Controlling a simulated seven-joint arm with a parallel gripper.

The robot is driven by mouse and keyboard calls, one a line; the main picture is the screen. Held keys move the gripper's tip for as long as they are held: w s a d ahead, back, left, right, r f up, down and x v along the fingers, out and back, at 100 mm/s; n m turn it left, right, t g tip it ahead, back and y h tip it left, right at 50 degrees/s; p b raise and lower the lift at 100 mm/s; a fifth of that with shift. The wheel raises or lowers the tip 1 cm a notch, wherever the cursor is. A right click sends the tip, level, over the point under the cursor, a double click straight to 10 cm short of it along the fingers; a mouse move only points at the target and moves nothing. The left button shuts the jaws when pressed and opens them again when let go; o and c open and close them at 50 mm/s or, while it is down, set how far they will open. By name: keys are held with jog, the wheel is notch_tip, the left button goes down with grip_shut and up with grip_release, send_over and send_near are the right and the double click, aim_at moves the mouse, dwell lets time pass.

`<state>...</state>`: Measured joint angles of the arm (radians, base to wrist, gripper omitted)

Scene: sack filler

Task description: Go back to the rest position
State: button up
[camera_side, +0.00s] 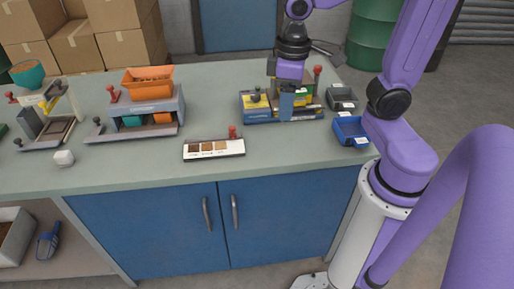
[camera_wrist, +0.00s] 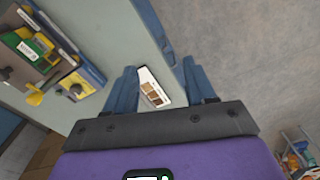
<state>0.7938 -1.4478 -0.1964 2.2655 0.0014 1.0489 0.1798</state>
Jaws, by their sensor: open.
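My gripper (camera_side: 287,106) is over the back right part of the bench in the side view, pointing down in front of the device with yellow and blue parts (camera_side: 256,104). In the wrist view my gripper (camera_wrist: 160,82) has its two blue fingers spread apart with nothing held between them. The same card (camera_side: 213,149) lies near the bench's front edge in the side view, apart from my gripper.
The bench (camera_side: 290,160) has free room at its front right. An orange hopper device (camera_side: 150,105) and a scale-like device (camera_side: 48,122) stand to the left. A white cube (camera_side: 64,158) lies at the front left.

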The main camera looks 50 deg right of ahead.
jog(key=s+a+f+n, duration=0.1)
jog(key=s+f+n, duration=0.2)
jog(key=s+n, duration=0.4)
jog(key=s, duration=0.3)
jog(key=shift+s+a+f, duration=0.15)
jog(key=shift+s+f, duration=0.2)
jog(key=shift+w+r, duration=0.1)
jog(key=shift+w, duration=0.05)
dwell(1.0)
